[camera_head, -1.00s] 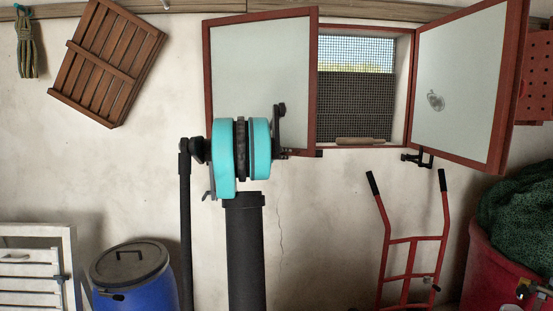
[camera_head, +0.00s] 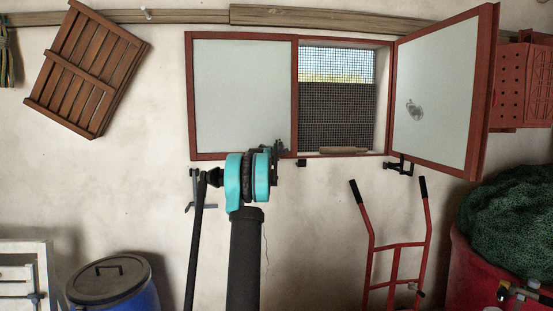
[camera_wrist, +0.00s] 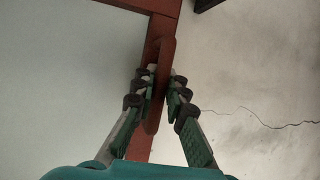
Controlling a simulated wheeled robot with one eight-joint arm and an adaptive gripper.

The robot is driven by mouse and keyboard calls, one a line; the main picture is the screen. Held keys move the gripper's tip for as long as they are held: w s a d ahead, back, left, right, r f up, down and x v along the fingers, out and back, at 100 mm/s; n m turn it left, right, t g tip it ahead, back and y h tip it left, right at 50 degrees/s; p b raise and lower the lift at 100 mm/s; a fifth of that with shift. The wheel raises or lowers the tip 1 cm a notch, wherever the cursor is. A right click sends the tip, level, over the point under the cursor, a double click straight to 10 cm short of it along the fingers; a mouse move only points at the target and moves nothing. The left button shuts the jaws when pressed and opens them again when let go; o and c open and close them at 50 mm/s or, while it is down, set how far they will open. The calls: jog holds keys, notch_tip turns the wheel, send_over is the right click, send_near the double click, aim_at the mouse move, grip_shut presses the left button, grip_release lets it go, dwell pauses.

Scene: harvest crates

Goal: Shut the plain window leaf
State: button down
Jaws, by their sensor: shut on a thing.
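The plain window leaf (camera_head: 243,95) is a pale panel in a red-brown frame on the left of the window. It lies flat or nearly flat over the left half of the opening; any small gap cannot be told. My gripper (camera_head: 277,158) is at its lower right corner. In the wrist view, my gripper (camera_wrist: 163,88) is shut on a narrow red-brown piece at the edge of the plain leaf (camera_wrist: 60,80). The other leaf (camera_head: 435,90) has a grey mark on its pane and stands swung open to the right.
The right half of the window shows mesh (camera_head: 337,95) and a small wooden roll (camera_head: 343,151) on the sill. A red hand truck (camera_head: 398,250) and a red tub (camera_head: 465,270) with green netting (camera_head: 515,215) stand at right. A blue barrel (camera_head: 120,295) stands at lower left.

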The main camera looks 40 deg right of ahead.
jog(key=shift+w, duration=0.25)
jog(key=c, duration=1.6)
grip_release()
jog(key=shift+o, duration=0.2)
jog(key=shift+s, duration=0.1)
jog(key=v, duration=1.2)
